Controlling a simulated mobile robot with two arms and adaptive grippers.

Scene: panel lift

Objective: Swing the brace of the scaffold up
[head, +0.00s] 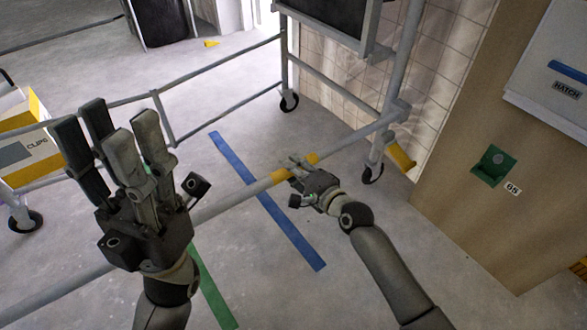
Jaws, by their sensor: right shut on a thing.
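The brace (236,200) is a long grey tube with yellow bands. In the head view it runs slantwise from the lower left up to the scaffold (397,108) at the right. My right gripper (303,178) is shut on the brace at its yellow-banded stretch. My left gripper (108,128) is raised at the left, its fingers pointing up and spread apart, with nothing between them. It hides part of the brace behind it. The brace's lower left end runs out of view.
Scaffold rails and castor wheels (289,101) stand behind the brace. A white and yellow box (27,150) is at the left. A wooden panel (465,150) with a green fitting (494,166) is at the right. Blue tape (284,228) marks the mostly clear floor.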

